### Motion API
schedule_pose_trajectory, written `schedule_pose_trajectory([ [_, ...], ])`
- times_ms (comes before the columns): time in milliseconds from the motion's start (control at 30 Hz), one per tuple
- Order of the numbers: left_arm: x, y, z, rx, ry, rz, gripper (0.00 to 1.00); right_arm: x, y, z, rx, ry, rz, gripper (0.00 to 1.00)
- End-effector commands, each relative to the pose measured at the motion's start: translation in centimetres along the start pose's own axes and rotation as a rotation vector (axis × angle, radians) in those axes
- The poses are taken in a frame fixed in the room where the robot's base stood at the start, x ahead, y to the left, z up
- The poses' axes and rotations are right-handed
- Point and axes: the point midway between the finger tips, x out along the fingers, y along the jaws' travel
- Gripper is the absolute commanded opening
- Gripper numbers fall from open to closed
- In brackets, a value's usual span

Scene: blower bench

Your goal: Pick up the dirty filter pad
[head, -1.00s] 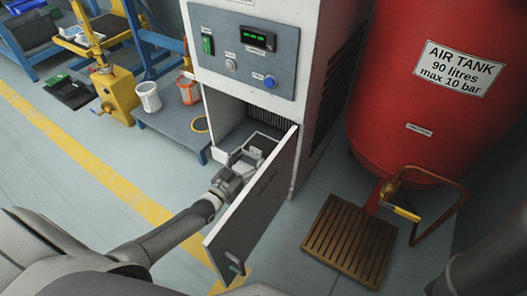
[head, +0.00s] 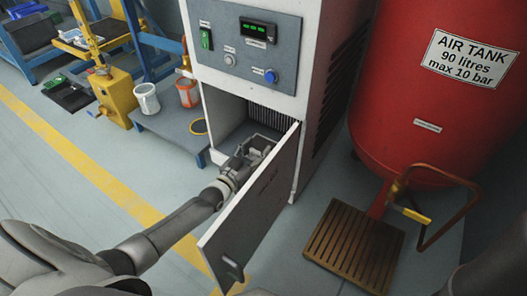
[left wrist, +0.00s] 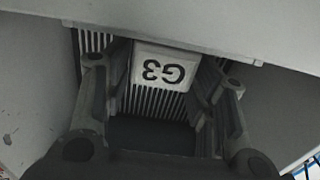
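A pale tab marked G3 (left wrist: 163,66) shows upside down in the left wrist view, in front of vertical fins or pleats (left wrist: 155,103). It seems to belong to the filter pad, but I cannot make out the pad's outline or dirt. My left gripper (head: 262,143) reaches into the cabinet's lower opening behind the open door (head: 250,205). In the left wrist view its fingers (left wrist: 160,75) stand apart on either side of the tab; no firm grip shows. In the head view the door hides part of the gripper. My right gripper is not in view.
The door stands close beside my left forearm. A blue-grey platform (head: 170,131) with a white bucket (head: 147,99) and an orange bucket (head: 188,93) is at left. A red air tank (head: 425,120) and slatted wooden mat (head: 352,248) are at right.

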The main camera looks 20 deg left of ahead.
Motion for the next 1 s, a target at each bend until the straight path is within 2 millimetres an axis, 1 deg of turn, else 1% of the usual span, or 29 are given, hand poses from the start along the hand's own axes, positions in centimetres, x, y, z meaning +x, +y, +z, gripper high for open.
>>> schedule_pose_trajectory([
  [33,0.0,0.0,0.0,0.000,0.000,0.000,0.41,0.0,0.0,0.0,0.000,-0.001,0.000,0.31],
  [200,0.0,0.0,0.0,0.000,0.000,0.000,0.19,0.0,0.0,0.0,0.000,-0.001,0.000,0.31],
  [233,0.0,0.0,0.0,0.000,0.000,0.000,0.16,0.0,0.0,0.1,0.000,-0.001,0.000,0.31],
  [467,0.0,0.0,-0.1,0.000,0.001,0.000,0.16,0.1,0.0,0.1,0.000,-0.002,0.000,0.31],
  [567,0.0,0.0,-0.7,-0.001,0.002,0.000,0.16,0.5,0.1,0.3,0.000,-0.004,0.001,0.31],
  [667,0.0,0.0,-1.9,-0.001,0.003,0.000,0.16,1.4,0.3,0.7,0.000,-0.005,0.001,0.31],
  [933,0.0,0.0,-6.4,0.000,0.003,0.000,0.16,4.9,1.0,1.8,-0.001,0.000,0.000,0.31],
  [1000,0.0,0.0,-7.5,-0.001,0.003,0.001,0.16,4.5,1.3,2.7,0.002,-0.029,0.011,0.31],
])
